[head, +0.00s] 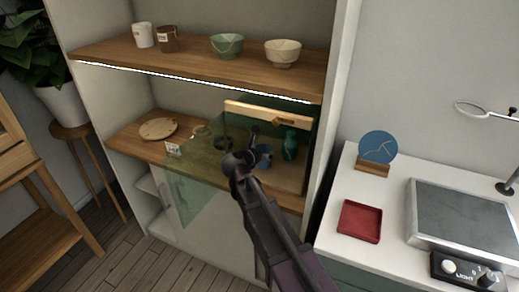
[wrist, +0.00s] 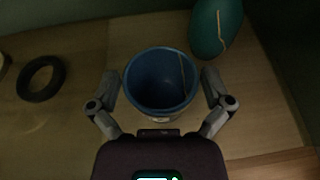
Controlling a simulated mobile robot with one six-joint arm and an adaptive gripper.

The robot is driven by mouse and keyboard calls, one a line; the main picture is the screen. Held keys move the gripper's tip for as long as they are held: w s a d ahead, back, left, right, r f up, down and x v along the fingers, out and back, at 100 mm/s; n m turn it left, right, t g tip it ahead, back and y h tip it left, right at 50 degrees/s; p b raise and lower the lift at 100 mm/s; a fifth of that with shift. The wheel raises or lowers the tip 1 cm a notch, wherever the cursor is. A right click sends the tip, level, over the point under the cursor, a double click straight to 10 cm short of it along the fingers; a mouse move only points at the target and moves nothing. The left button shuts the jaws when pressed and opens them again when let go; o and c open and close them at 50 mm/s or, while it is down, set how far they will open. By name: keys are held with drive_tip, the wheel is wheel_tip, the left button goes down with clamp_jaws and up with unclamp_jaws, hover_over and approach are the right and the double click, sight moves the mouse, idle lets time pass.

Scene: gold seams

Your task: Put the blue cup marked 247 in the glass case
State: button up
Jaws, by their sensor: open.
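The blue cup (head: 264,156) stands upright on the lower shelf, inside or behind the greenish glass of the glass case (head: 270,112). A tilted glass panel (head: 190,200) of the case hangs out over the shelf's front edge. In the wrist view the cup (wrist: 160,62) is seen from above, with a gold seam inside. My gripper (wrist: 160,86) is open, one finger on each side of the cup; I cannot tell whether they touch it. A pale label shows low on the cup, but its number is not legible. In the head view my arm hides part of the case.
A teal vase with a gold seam (head: 290,145) stands close right of the cup, also in the wrist view (wrist: 215,28). A dark ring (wrist: 41,78) lies to the left. A wooden plate (head: 158,128) and small card (head: 173,150) are further left. Cups and bowls (head: 283,52) stand on the upper shelf.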

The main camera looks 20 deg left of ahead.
drive_tip(key=p+v, duration=0.3)
drive_tip(key=v, duration=0.8)
drive_tip(key=shift+s+p, duration=0.35)
drive_tip(key=shift+p, duration=0.05)
drive_tip(key=shift+r, duration=0.1)
